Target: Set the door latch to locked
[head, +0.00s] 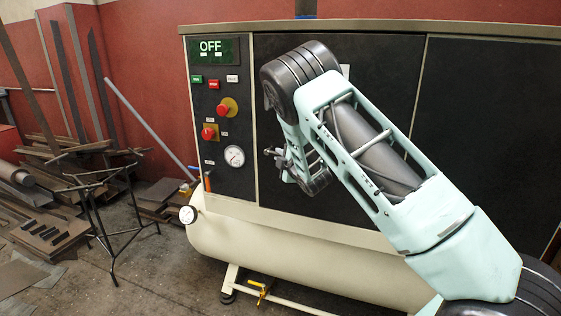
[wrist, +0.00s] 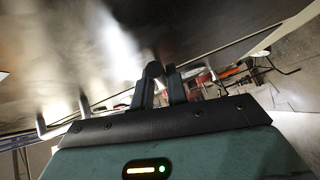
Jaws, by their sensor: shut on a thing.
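My gripper (head: 270,154) is at the dark front panel of the compressor cabinet (head: 390,90), just right of the control panel, partly hidden by my wrist in the head view. In the wrist view my gripper (wrist: 163,76) has its two dark fingers close together near the dark panel face (wrist: 60,50). A small dark rounded piece, seemingly the door latch (wrist: 154,69), is at the fingertips, and the jaws are shut on it. Its locked or unlocked position cannot be read. My arm covers part of the cabinet door in the head view.
The control panel (head: 222,130) at left has an OFF display (head: 211,48), red knobs and a gauge (head: 234,156). A cream tank (head: 290,255) runs below the cabinet. A black stand (head: 105,215) and metal stock are at left. Two pale posts (wrist: 40,126) show in the wrist view.

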